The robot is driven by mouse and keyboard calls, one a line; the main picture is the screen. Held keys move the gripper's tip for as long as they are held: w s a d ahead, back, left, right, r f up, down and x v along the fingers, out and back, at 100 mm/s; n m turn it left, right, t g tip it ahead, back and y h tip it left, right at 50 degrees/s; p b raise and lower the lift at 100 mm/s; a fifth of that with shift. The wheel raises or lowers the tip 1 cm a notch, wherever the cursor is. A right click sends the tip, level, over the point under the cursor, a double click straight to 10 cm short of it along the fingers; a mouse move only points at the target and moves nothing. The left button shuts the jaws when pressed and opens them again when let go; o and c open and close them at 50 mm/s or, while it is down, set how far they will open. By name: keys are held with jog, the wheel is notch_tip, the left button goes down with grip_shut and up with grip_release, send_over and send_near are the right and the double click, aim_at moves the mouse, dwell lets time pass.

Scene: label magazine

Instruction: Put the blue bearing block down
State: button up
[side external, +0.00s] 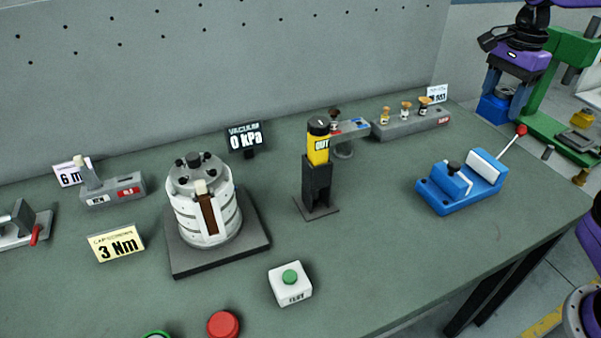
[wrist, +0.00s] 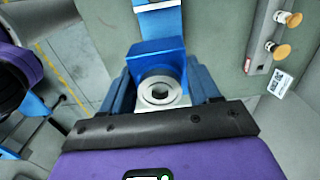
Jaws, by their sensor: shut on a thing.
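The blue bearing block (side external: 493,109) is between the fingers of my gripper (side external: 504,97) at the upper right of the side external view. It appears near the far right edge of the bench; whether it touches a surface cannot be told. In the wrist view, the blue block (wrist: 150,48) with its round grey bearing ring (wrist: 159,91) sits between the two blue fingers of my gripper (wrist: 162,88). My gripper is shut on it. Its underside is hidden.
A blue fixture with a red-knobbed lever (side external: 458,188) stands on the bench at right. A grey rack with small wooden-handled pieces (side external: 410,123) is at the back. A green machine (side external: 567,48) stands behind my gripper. Bare bench (side external: 390,240) lies in front of the fixture.

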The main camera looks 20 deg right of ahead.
jog(key=s+a+f+n, duration=0.35)
jog(key=s+a, duration=0.35)
jog(key=a, duration=0.5)
jog(key=s+a+f+n, duration=0.2)
jog(key=s+a+n, duration=0.1)
jog(key=s, duration=0.4)
jog(key=s+a+f+n, duration=0.2)
jog(key=s, duration=0.4)
jog(key=w+a+f, duration=0.2)
jog(key=w, duration=0.1)
jog(key=w+a+f, duration=0.2)
jog(key=w+f, duration=0.1)
jog(key=w, duration=0.1)
jog(key=w+a+f, duration=0.1)
jog(key=w+f, duration=0.2)
jog(key=w, duration=0.1)
jog(key=shift+a+f, duration=0.2)
jog(key=shift+a, duration=0.2)
jog(key=shift+w+a+f, duration=0.3)
jog(key=shift+w+f, duration=0.2)
jog(key=shift+f, duration=0.25)
jog(key=shift+w+f, duration=0.1)
jog(key=shift+f, duration=1.55)
jog(key=shift+f, duration=0.1)
